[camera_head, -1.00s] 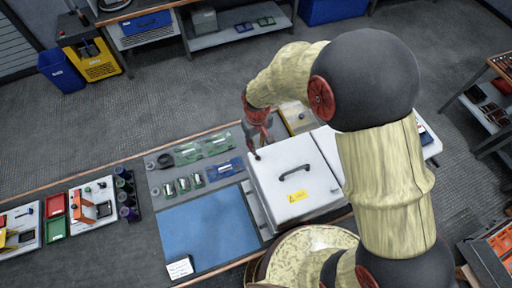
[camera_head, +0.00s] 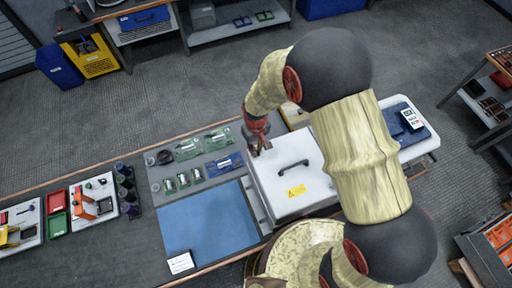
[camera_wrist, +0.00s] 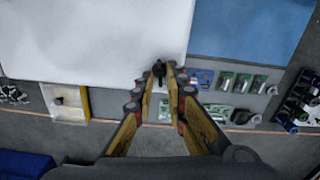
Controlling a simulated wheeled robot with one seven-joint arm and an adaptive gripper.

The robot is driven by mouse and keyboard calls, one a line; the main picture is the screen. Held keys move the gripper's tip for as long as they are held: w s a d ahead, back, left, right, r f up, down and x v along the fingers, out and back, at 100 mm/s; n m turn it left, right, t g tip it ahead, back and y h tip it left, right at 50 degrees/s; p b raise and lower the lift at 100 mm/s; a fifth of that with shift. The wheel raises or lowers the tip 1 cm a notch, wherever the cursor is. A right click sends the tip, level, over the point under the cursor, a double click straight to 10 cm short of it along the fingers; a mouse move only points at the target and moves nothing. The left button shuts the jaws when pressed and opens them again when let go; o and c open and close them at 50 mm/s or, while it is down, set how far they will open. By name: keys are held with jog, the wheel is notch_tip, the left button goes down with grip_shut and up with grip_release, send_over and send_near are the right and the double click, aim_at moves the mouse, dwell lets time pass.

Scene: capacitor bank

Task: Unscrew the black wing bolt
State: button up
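The black wing bolt (camera_wrist: 158,68) is a small dark piece at the edge of the white case in the wrist view. The case (camera_head: 276,199) has a black handle and a yellow warning label on its lid. My gripper (camera_wrist: 161,75) points down at the bolt, with one fingertip on each side of it. The fingers look slightly apart; contact with the bolt cannot be made out. In the head view my gripper (camera_head: 260,149) is over the far left corner of the lid and hides the bolt.
A blue mat (camera_head: 205,222) lies left of the case. Green cards with cylindrical parts (camera_head: 183,181) lie beyond it. A yellow-edged tray (camera_wrist: 66,101) is beside the case's far side. A blue unit with a display (camera_head: 406,122) stands at right, behind my arm.

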grip_shut()
jog(key=shift+n, duration=0.4)
jog(key=n+b, duration=0.2)
jog(key=n, duration=0.1)
jog(key=shift+s+a+f, duration=0.1)
jog(key=n+b, duration=0.1)
jog(key=n, duration=0.2)
jog(key=shift+s+n, duration=0.1)
jog(key=shift+n, duration=0.3)
jog(key=n+b, duration=0.2)
jog(key=n, duration=0.2)
jog(key=shift+s, duration=0.15)
jog(key=shift+s+n+b, duration=0.1)
jog(key=shift+n+b, duration=0.25)
jog(key=shift+n, duration=1.45)
